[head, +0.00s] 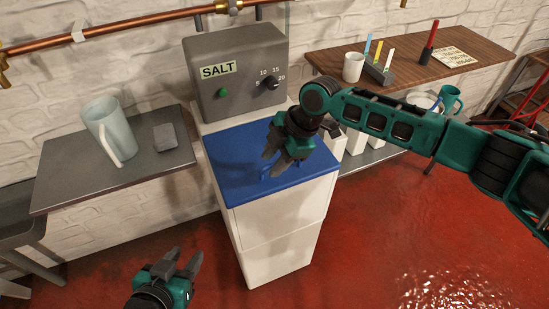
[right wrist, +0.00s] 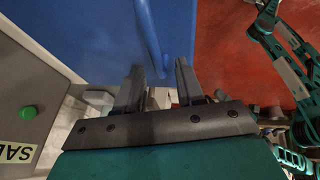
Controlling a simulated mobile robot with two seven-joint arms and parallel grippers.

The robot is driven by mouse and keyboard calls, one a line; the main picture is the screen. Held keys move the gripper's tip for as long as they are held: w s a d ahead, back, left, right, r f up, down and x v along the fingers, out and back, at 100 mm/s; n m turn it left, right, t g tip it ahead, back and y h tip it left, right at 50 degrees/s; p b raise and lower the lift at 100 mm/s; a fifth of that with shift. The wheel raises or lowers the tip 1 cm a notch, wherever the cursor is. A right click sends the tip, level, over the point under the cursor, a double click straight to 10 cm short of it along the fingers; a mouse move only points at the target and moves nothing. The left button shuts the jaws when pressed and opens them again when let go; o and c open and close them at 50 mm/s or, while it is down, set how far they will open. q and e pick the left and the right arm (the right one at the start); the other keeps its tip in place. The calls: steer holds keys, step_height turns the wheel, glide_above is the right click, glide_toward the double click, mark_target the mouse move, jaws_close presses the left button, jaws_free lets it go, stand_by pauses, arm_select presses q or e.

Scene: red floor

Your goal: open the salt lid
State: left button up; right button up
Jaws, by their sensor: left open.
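The salt bin (head: 270,240) is a white box with a blue lid (head: 235,150), which lies shut on its top. A grey panel (head: 240,60) labelled SALT stands behind the lid. The lid's blue handle (right wrist: 150,40) shows in the right wrist view; in the head view it is mostly hidden by my right gripper. My right gripper (head: 277,157) points down over the lid at the handle. In the right wrist view its fingers (right wrist: 159,70) are apart, with the handle's end between them and gaps visible. My left gripper (head: 183,262) is open and empty, low in front of the bin.
A wooden table (head: 430,75) at right holds a white mug (head: 353,67) and marker holder. The red floor in front is clear.

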steer(key=shift+c, duration=0.4)
jaws_close()
